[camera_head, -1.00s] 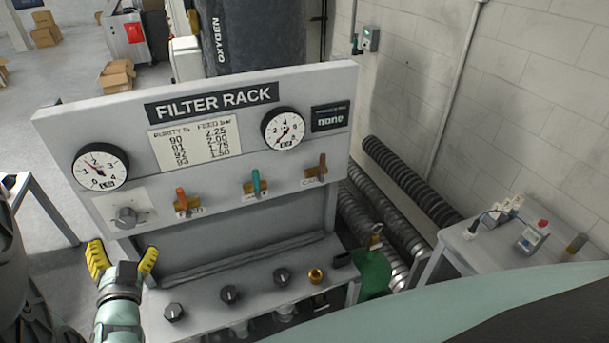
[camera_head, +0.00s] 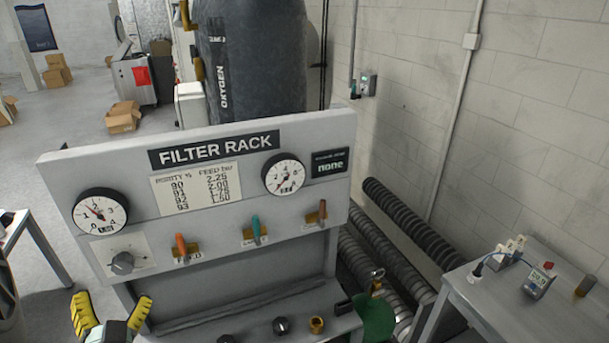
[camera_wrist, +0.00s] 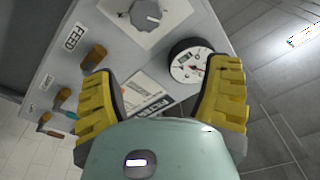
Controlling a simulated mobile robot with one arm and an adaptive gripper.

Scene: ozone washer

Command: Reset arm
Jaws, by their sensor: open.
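My gripper (camera_head: 112,316) shows at the lower left of the head view, with its yellow fingers spread apart and nothing between them. In the wrist view my gripper (camera_wrist: 160,105) is also open and empty, with the rack's panel beyond its fingers. The filter rack panel (camera_head: 290,232) stands upright in front of me. It carries a left gauge (camera_head: 100,211), a right gauge (camera_head: 284,174), a grey knob (camera_head: 123,262) and three levers: orange (camera_head: 181,245), teal (camera_head: 256,228) and brown-orange (camera_head: 322,211). My gripper is left of and below the knob in the head view, apart from the panel.
A side table (camera_head: 470,292) with a small meter (camera_head: 538,283) stands at the right. Ribbed hoses (camera_head: 410,225) lie behind the rack. A dark oxygen tank (camera_head: 255,70) stands behind it. Another table (camera_head: 40,235) is at the left edge. Open floor lies at the upper left.

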